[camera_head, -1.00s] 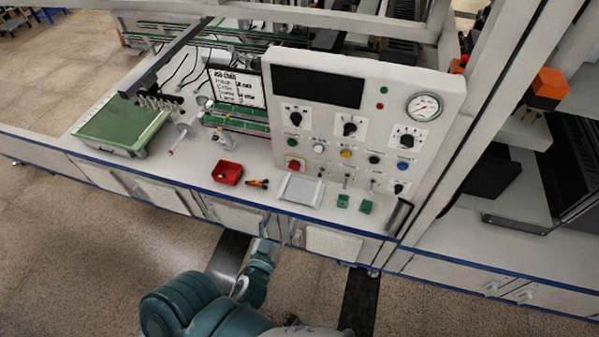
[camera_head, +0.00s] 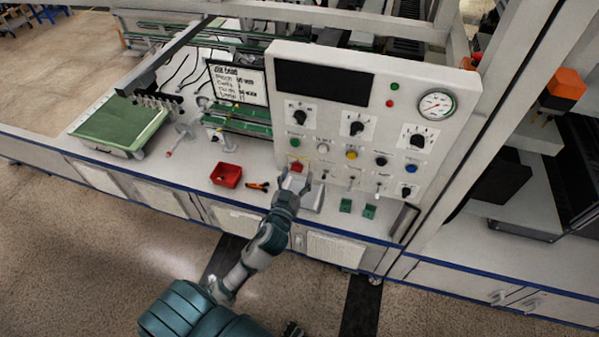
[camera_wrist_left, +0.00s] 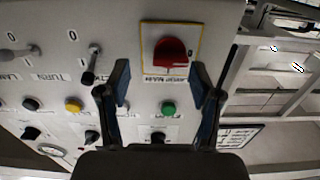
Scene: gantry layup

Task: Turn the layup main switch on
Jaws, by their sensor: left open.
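The main switch is a red rotary knob on a yellow-edged plate; in the head view the red knob (camera_head: 297,167) is at the lower left of the white control panel (camera_head: 455,95). My left gripper (camera_head: 296,177) is open just in front of it, fingers toward the panel. In the left wrist view, which shows the panel upside down, the red knob (camera_wrist_left: 170,52) lies ahead, between and slightly beyond the fingertips of the open left gripper (camera_wrist_left: 160,72). No contact shows. The label by the knob is only partly legible.
A black toggle lever (camera_wrist_left: 88,78) sits beside one finger, and a green button (camera_wrist_left: 168,107) shows between the fingers. A red tray (camera_head: 226,175) and green blocks (camera_head: 346,205) are on the bench. A gauge (camera_head: 436,104) is at the panel's upper right.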

